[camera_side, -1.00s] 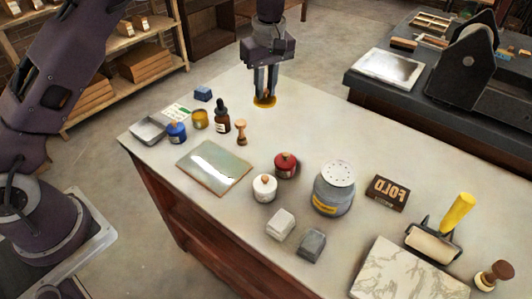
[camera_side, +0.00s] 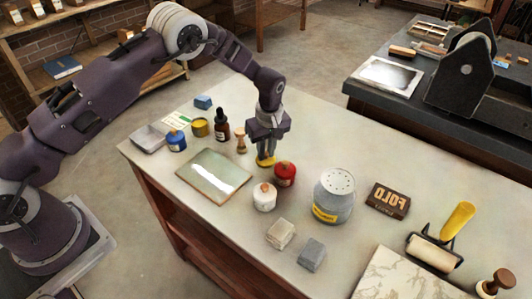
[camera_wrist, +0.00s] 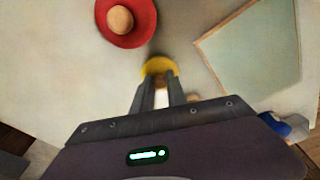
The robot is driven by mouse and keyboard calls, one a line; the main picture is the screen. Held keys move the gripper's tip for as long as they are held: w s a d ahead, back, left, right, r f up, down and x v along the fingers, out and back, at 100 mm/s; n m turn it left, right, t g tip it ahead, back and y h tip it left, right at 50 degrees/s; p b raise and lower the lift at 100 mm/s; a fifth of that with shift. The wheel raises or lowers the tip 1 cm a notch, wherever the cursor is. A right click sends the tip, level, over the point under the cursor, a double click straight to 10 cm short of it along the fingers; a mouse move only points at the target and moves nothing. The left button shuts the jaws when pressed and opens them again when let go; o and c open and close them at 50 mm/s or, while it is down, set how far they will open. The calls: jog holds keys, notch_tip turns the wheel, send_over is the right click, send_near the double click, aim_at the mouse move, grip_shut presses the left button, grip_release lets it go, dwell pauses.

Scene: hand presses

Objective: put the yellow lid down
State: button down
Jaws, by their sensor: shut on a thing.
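The yellow lid (camera_side: 265,161) is a small disc held between the fingertips of my gripper (camera_side: 266,153). My gripper is shut on it, low over the table, just behind and left of the red-lidded jar (camera_side: 285,174). I cannot tell if the lid touches the tabletop. In the wrist view the lid (camera_wrist: 157,66) shows at the fingertips (camera_wrist: 160,80), partly hidden by them. An open yellow jar (camera_side: 200,127) stands further left among other small items.
A white jar (camera_side: 264,197) and a glass plate (camera_side: 213,176) are close in front. A small wooden-handled tool (camera_side: 241,140) stands just left of my gripper. A grey shaker can (camera_side: 334,195) stands to the right. Table behind my gripper (camera_side: 325,130) is clear.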

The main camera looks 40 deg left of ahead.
jog(key=shift+f, duration=0.4)
jog(key=shift+f, duration=0.1)
jog(key=c, duration=1.3)
grip_release()
notch_tip(320, 180, up, 12)
jog(key=d, duration=0.1)
notch_tip(320, 180, up, 11)
jog(key=m+t, duration=0.1)
jog(key=m, duration=0.1)
send_over(268, 162)
jog(key=s+a, duration=0.1)
jog(key=s, duration=0.4)
jog(key=s+a+r+m+t+h, duration=0.1)
jog(key=s+r+m, duration=0.2)
jog(key=s+r, duration=0.6)
jog(key=s+m+t, duration=0.1)
jog(key=s+m, duration=0.1)
jog(key=s, duration=0.5)
jog(key=s+a+m+t, duration=0.1)
jog(key=s+m, duration=0.2)
jog(key=s, duration=0.4)
jog(key=s+m+t, duration=0.1)
jog(key=s+m, duration=0.1)
jog(key=s, duration=0.5)
jog(key=shift+s+a+m, duration=0.2)
jog(key=shift+s+m, duration=0.1)
jog(key=shift+m, duration=0.1)
